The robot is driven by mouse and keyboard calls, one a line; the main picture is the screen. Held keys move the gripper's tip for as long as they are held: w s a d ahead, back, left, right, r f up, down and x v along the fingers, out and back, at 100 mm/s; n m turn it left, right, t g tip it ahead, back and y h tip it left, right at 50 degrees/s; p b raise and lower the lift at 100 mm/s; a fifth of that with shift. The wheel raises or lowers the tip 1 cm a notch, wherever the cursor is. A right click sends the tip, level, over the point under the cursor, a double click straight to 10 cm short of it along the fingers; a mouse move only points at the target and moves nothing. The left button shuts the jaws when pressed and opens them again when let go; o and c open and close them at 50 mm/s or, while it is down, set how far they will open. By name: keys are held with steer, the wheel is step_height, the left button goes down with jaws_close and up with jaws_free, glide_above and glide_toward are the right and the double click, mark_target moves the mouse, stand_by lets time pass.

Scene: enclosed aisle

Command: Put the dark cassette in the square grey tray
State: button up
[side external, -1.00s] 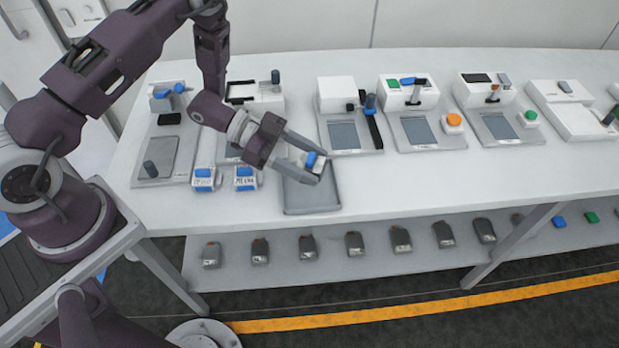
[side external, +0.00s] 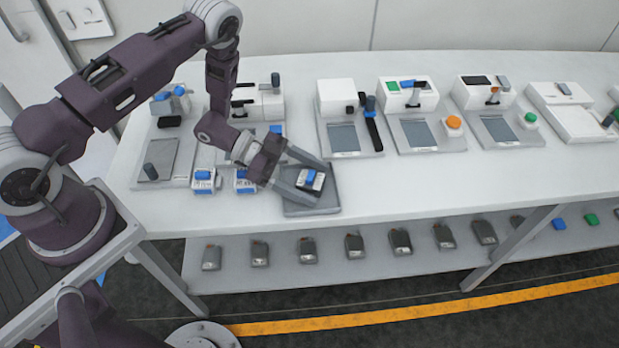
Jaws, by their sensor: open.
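The dark cassette (side external: 311,180), with a blue patch on top, is at the square grey tray (side external: 304,211) near the table's front edge. It appears to lie inside the tray, within the rim. My gripper (side external: 318,184) is low over the tray from the left, with its fingers open on either side of the cassette. Whether a finger still touches the cassette is too small to tell. The fingers hide part of the tray's left side.
Two white-and-blue cassettes (side external: 203,181) (side external: 244,181) stand left of the tray. Several bench devices, including one with an orange knob (side external: 453,122), line the back. The white table (side external: 430,180) is clear to the right. Several dark units (side external: 355,245) sit on the lower shelf.

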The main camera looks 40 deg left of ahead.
steer(key=shift+r, duration=0.15)
steer(key=v, duration=1.2)
steer(key=shift+r, duration=0.1)
steer(key=shift+w+r, duration=0.1)
steer(key=shift+w, duration=0.2)
steer(key=w+a+r+n+t+y, duration=0.2)
steer(key=w+a+r+t+y, duration=0.25)
steer(key=w+r+y, duration=0.5)
steer(key=a+r+n+y, duration=0.4)
steer(key=r+n, duration=0.1)
steer(key=r, duration=0.7)
steer(key=s+d+r+n+g+y, duration=0.2)
steer(key=s+r+n, duration=0.3)
steer(key=s, duration=0.8)
steer(key=s+d+h, duration=0.1)
steer(key=s+d, duration=0.1)
steer(key=s, duration=0.3)
steer(key=s+d+n+g+h, duration=0.1)
steer(key=s+d, duration=0.1)
steer(key=s, duration=0.4)
steer(key=s+d+g+h, duration=0.1)
steer(key=s+d, duration=0.2)
steer(key=s, duration=0.2)
steer(key=shift+s, duration=0.25)
